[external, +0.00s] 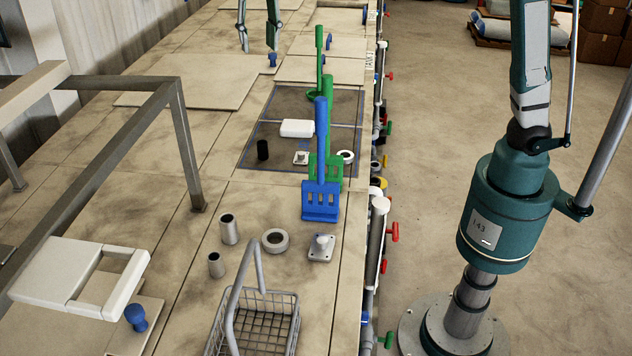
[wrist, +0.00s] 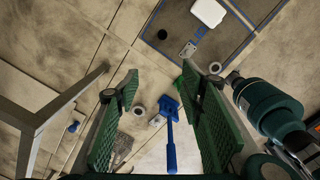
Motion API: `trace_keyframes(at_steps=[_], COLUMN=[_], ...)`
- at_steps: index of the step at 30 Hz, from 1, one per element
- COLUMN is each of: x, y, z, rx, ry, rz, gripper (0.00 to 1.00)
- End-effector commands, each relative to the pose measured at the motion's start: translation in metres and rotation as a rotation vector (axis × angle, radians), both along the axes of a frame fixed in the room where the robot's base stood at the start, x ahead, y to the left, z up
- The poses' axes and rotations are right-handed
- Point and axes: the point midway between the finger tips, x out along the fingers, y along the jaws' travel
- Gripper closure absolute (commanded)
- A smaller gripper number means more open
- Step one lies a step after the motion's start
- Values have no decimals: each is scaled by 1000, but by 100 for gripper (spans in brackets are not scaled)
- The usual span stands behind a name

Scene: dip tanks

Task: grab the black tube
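The black tube (external: 262,149) stands upright on the left part of the dark, blue-edged panel in the external view. It shows as a small dark round shape (wrist: 162,34) near the top of the wrist view, beyond my fingertips. My gripper (external: 258,45) is at the top of the external view, pointing down and well apart from the tube. In the wrist view its two green-padded fingers (wrist: 160,73) are wide apart with nothing held between them.
A white box (external: 297,128), a small flanged part (external: 301,158) and a white ring (external: 345,157) are near the tube. Tall blue (external: 321,150) and green (external: 319,65) tools stand to its right. A metal frame (external: 185,145) rises at left; a wire basket (external: 270,325) is in front.

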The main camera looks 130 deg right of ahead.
Motion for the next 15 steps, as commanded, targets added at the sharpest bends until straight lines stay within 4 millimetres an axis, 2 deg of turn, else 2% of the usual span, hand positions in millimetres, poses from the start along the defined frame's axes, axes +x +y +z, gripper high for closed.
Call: trace_keyframes(at_steps=[8, 15], x=[-6, -6], y=[-41, -38], z=[-14, -61], rx=[21, 21], ry=[25, 25], rz=[74, 75], gripper=[61, 61])
